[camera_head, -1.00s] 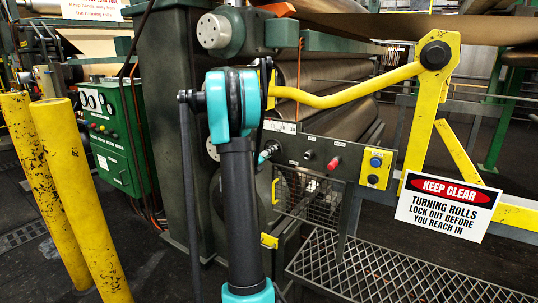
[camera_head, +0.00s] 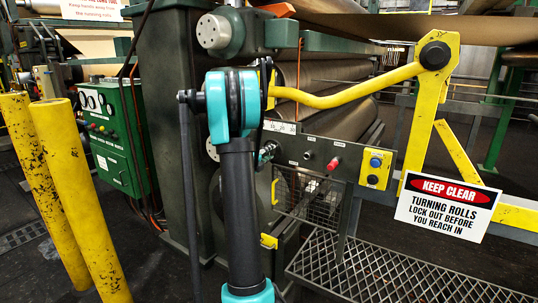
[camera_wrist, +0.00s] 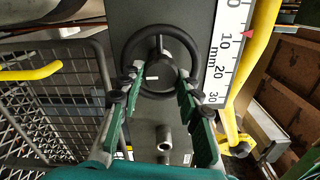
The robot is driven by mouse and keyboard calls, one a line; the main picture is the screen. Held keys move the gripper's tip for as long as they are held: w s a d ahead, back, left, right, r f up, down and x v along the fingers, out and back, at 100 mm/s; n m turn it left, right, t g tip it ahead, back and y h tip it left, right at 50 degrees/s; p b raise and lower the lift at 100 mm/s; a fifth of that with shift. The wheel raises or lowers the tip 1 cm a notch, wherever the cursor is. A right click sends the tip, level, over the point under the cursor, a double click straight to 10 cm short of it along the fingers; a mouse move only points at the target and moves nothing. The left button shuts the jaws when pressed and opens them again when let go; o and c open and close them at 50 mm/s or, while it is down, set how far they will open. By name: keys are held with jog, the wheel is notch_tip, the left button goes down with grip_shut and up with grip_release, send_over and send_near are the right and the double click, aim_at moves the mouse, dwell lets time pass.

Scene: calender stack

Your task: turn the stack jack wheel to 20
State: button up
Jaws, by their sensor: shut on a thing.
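The stack jack wheel (camera_wrist: 190,52) is a black handwheel with a pale mark on its hub, on a grey panel in the wrist view. My gripper (camera_wrist: 160,80) has its green fingers with black pads at either side of the wheel's lower part, shut on it. A white mm scale (camera_wrist: 228,55) stands right of the wheel, marked 10, 20 and 30. A red pointer (camera_wrist: 247,33) sits at its right edge, near the 10 mark. In the head view my arm hides most of the wheel; the scale (camera_head: 281,127) shows small beside it.
A metal stub (camera_wrist: 164,137) projects below the wheel. A mesh guard (camera_wrist: 62,95) is at left, a yellow bar (camera_wrist: 258,40) at right. In the head view, a panel with a red knob (camera_head: 333,164), a yellow lever (camera_head: 350,97) and a "keep clear" sign (camera_head: 447,205) stand to the right.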

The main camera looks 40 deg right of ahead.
jog(key=o, duration=1.2)
jog(key=shift+c, duration=0.2)
jog(key=shift+a, duration=0.1)
jog(key=v, duration=1.2)
